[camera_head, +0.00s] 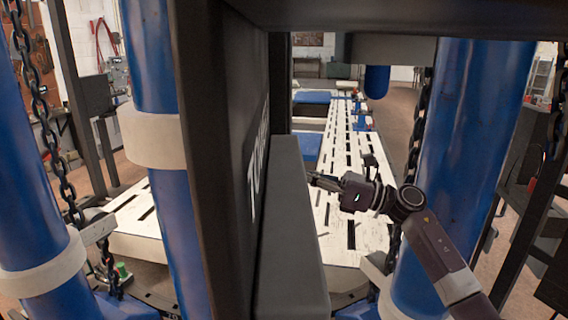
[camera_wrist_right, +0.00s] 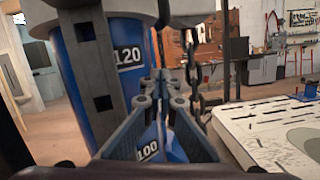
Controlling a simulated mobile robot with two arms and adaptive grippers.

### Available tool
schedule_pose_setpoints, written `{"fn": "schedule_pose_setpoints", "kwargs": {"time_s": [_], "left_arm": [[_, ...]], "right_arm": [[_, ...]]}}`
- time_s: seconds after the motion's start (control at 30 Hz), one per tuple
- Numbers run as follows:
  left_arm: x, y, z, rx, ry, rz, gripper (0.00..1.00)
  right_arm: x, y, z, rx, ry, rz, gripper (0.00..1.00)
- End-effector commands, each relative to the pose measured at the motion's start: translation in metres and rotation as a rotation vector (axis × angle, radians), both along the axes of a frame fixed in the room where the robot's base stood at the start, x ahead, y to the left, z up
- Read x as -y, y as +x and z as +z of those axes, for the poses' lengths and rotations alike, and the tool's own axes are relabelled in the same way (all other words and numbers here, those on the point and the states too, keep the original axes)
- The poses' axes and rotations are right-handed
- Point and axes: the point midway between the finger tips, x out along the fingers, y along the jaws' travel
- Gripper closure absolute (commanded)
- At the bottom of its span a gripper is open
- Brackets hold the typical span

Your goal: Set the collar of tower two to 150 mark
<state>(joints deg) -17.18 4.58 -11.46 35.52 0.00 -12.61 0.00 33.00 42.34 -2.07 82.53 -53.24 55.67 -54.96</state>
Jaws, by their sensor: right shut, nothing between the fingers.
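My right gripper (camera_wrist_right: 165,88) is shut and empty in the wrist view, its fingertips pointing toward a blue post (camera_wrist_right: 88,70). In the head view, my right gripper (camera_head: 318,180) is beside a black panel with partly visible lettering. Cream collars sit around the left blue posts: an upper one (camera_head: 152,137) and a lower one (camera_head: 45,270). Which tower is two cannot be told. My left gripper is not in view.
The black panel (camera_head: 222,130) and a dark beam (camera_head: 290,240) block the middle of the head view. A large blue post (camera_head: 465,130) stands at right. Chains (camera_head: 60,175) hang beside the posts. A white slotted table (camera_head: 345,215) stretches away behind the gripper.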

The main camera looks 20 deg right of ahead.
Motion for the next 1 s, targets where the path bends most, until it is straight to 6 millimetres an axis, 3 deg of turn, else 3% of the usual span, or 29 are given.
{"fn": "schedule_pose_setpoints", "kwargs": {"time_s": [0.1,0.37,0.6,1.0], "left_arm": [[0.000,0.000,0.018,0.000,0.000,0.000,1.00],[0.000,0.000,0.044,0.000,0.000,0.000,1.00],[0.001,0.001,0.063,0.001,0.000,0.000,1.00],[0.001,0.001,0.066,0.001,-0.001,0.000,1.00]], "right_arm": [[-0.021,0.014,0.013,0.001,0.004,0.004,1.00],[-0.065,0.047,0.023,0.000,0.004,0.003,1.00],[-0.061,0.053,0.050,0.000,-0.001,-0.001,1.00],[-0.060,0.054,0.056,0.000,0.000,0.000,1.00]]}}
